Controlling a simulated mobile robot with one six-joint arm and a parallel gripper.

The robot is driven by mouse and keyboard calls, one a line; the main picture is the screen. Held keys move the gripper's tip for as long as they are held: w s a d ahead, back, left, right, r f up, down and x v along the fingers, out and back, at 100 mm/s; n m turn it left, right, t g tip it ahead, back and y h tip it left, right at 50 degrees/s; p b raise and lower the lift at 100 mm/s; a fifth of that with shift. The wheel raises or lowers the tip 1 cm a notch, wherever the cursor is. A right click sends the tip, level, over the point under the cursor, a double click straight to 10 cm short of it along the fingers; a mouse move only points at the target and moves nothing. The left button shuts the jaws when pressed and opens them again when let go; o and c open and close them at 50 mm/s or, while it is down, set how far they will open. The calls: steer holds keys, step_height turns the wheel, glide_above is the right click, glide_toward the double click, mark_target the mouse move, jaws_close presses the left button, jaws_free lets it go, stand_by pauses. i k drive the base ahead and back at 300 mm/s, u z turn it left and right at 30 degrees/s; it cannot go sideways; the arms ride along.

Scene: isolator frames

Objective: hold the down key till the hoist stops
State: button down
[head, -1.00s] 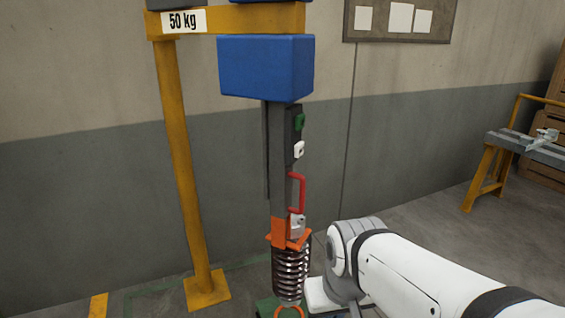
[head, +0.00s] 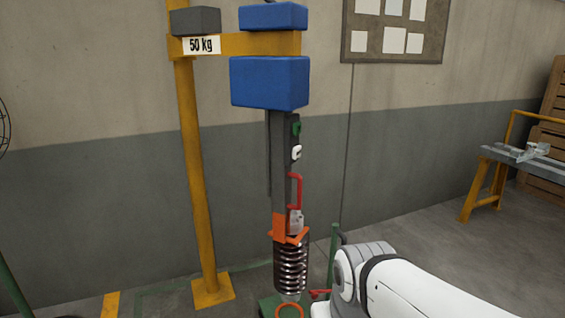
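The hoist's blue body (head: 270,82) hangs under a yellow beam (head: 240,45) marked 50 kg. A dark column (head: 281,160) runs down from it. On the column's right side are a green piece (head: 296,128), a white piece (head: 296,153) and a red handle (head: 296,190). I cannot tell which part is the down key. Below are an orange block (head: 283,232), a dark coil (head: 291,266) and an orange ring (head: 289,311) at the frame's bottom edge. My white arm reaches in at the lower right, and its end is hidden or out of frame, so my gripper does not show.
A yellow post (head: 197,180) stands left of the hoist on a floor plate (head: 212,291). A green upright (head: 334,250) and a small red part (head: 319,294) are beside my arm. A workbench (head: 525,163) stands at the right. Floor between arm and workbench looks clear.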

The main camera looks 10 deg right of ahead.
mark_target(297, 151)
steer(key=z, duration=0.25)
steer(key=i, duration=1.15)
steer(key=u, duration=0.15)
